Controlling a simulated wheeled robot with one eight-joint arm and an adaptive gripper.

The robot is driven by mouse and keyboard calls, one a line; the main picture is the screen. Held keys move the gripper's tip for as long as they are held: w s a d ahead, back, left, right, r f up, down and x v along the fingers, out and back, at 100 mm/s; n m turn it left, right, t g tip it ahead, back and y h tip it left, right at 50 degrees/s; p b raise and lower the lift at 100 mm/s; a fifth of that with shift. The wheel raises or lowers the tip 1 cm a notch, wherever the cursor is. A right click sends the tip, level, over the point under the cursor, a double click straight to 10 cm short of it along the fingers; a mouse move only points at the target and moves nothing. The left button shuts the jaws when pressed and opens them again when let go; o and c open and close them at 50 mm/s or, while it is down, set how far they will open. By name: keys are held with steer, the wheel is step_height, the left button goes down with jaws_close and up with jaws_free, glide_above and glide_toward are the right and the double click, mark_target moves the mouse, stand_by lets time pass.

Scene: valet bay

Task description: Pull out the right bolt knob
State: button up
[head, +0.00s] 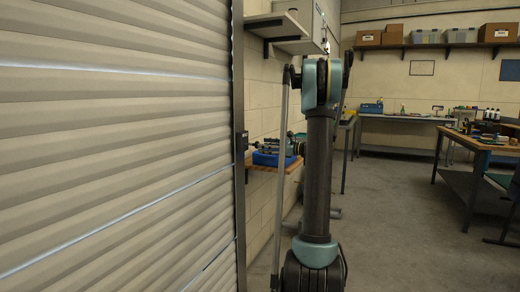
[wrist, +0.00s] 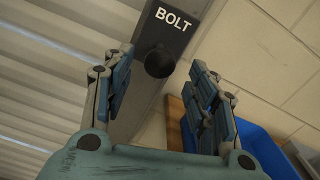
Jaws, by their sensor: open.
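A round black bolt knob (wrist: 160,62) sits on a dark plate with a white "BOLT" label, fixed to the grey upright rail at the shutter's edge. My gripper (wrist: 161,72) is open and empty in the wrist view, one finger on each side of the knob in the picture. I see no contact, and the remaining gap in depth is hard to judge. In the head view a small dark bolt plate (head: 242,142) shows on the rail; its knob is too small to make out.
The slatted roller shutter (head: 110,140) fills the left. A blue bin (head: 268,159) stands on a wooden wall shelf just right of the rail; it also shows close to my right finger in the wrist view (wrist: 255,150). A grey shelf (head: 275,28) is above.

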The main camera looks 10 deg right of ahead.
steer(key=v, duration=0.7)
steer(key=shift+s+d, duration=0.2)
steer(key=shift+d, duration=0.1)
steer(key=s+a+f+n+g+h, duration=0.2)
steer(key=s+a+f+n, duration=0.15)
steer(key=s, duration=0.45)
steer(key=s+a+f+n+g+h, duration=0.1)
steer(key=s+a+f+n+h, duration=0.15)
steer(key=s+a, duration=0.4)
steer(key=s+a+f+n+g+h, duration=0.2)
steer(key=s+a+n, duration=0.15)
steer(key=s, duration=0.55)
steer(key=s+d+f+n+h, duration=0.3)
steer(key=s+f+n, duration=0.1)
steer(key=s, duration=0.4)
steer(key=s+d+f+n+g+h, duration=0.1)
steer(key=s+d+f+n+h, duration=0.1)
steer(key=s+f, duration=0.4)
steer(key=s+d+f+n+g+h, duration=0.1)
steer(key=s+d+f+n+h, duration=0.2)
steer(key=s, duration=0.7)
step_height(320, 180, down, 3)
steer(key=n+h, duration=0.1)
steer(key=n, duration=0.2)
steer(key=shift+s+d, duration=0.3)
steer(key=shift+s, duration=0.05)
steer(key=shift+r+n, duration=0.1)
steer(key=shift+n, duration=0.15)
steer(key=shift+c, duration=0.2)
